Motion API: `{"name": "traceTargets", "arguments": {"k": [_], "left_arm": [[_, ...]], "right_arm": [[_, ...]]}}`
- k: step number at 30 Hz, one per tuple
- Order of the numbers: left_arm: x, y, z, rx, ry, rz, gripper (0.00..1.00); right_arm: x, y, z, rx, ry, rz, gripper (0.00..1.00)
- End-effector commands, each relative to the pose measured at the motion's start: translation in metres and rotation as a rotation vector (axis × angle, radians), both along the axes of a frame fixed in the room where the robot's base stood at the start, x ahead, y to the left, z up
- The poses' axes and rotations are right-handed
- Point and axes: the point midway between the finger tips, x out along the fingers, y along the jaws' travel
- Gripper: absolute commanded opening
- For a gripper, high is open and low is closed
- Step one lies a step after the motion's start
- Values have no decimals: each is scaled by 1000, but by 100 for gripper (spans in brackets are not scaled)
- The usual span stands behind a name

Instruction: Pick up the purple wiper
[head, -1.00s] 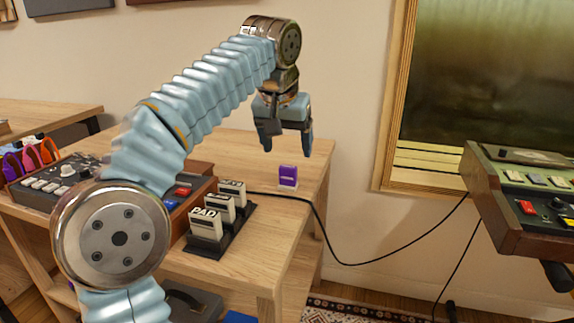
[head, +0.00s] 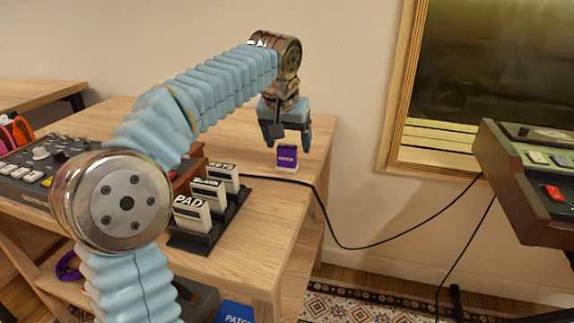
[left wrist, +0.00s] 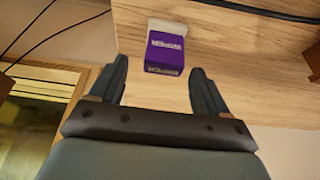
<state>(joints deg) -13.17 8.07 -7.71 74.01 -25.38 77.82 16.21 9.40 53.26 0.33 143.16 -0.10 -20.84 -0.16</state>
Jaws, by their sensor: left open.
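The purple wiper (head: 287,157) is a small purple block with a white base and a label. It stands on the wooden table (head: 262,216) near its right edge. My left gripper (head: 287,138) is open and points down just above and behind it in the head view. In the left wrist view the wiper (left wrist: 165,52) lies ahead of the fingertips, between their lines and a little apart from them. The open fingers (left wrist: 158,78) hold nothing. My right gripper is in neither view.
A black rack (head: 205,236) with several labelled white cartridges stands on the table left of the wiper. A black cable (head: 318,190) runs close by the wiper and off the table edge. A mixer-like console (head: 30,178) is at the left, another (head: 535,190) at the right.

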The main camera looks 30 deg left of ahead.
Motion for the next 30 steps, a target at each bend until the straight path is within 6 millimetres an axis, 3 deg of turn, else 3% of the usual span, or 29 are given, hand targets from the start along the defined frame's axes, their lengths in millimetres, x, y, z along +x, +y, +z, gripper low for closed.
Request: {"name": "traceTargets", "arguments": {"k": [1, 6, 15, 26, 30], "left_arm": [[0, 2, -12, 0, 2, 1, 77], [7, 5, -34, 0, 1, 1, 77], [9, 5, -37, 0, 0, 1, 75], [9, 5, -37, 0, 0, 1, 20], [9, 5, -36, 0, 0, 1, 19]], "right_arm": [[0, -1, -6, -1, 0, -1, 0], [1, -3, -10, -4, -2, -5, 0], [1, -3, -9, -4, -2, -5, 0], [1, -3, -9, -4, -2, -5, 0], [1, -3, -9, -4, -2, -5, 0]]}}
